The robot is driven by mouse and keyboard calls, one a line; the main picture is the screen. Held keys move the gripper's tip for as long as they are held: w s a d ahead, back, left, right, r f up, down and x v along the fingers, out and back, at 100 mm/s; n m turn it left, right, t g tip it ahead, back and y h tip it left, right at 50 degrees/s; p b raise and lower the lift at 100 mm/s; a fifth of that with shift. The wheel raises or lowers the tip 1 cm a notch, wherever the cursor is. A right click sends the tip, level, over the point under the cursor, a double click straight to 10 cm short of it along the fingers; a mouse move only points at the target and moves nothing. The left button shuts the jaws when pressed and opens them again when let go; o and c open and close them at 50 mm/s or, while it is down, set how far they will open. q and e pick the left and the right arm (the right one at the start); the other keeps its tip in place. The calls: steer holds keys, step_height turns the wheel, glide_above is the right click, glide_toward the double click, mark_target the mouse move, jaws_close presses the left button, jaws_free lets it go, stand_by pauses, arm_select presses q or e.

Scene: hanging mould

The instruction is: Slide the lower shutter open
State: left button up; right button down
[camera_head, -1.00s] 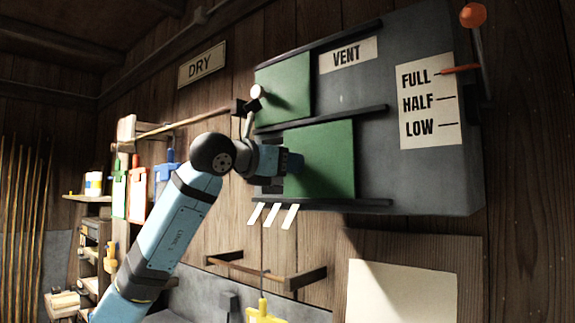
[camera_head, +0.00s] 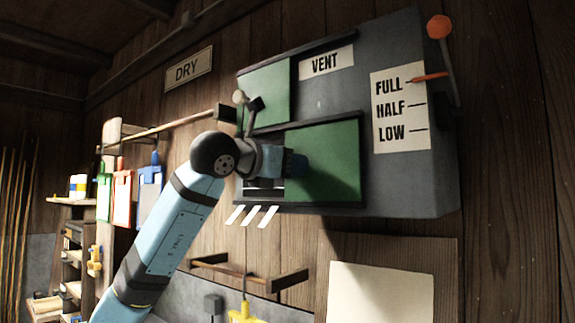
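The lower shutter (camera_head: 330,150) is a green panel between dark rails on the grey vent box, in the head view. It stands toward the right of its track, further right than the upper shutter. Part of the uncovered opening (camera_head: 264,192) shows to its left, below my wrist. My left gripper (camera_head: 298,163) is at the left part of the lower shutter, against or just in front of it. Its fingers and any handle there are hidden, so I cannot tell whether it is shut on something. My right gripper is out of view.
The upper green shutter (camera_head: 266,92) has a pale round knob (camera_head: 240,97), close to my wrist. A lever with an orange knob (camera_head: 439,26) and a FULL/HALF/LOW label (camera_head: 402,110) are on the right. White strips (camera_head: 252,215) hang below the opening.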

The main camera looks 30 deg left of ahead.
arm_select(q)
steer(key=o, duration=0.3)
steer(key=shift+d, duration=0.15)
steer(key=shift+o, duration=0.2)
steer(key=shift+d, duration=0.15)
steer(key=shift+s+a, duration=0.15)
steer(key=shift+a, duration=0.05)
steer(key=b+v, duration=0.2)
steer(key=v, duration=1.1)
steer(key=shift+s+b, duration=0.3)
steer(key=shift+d, duration=0.15)
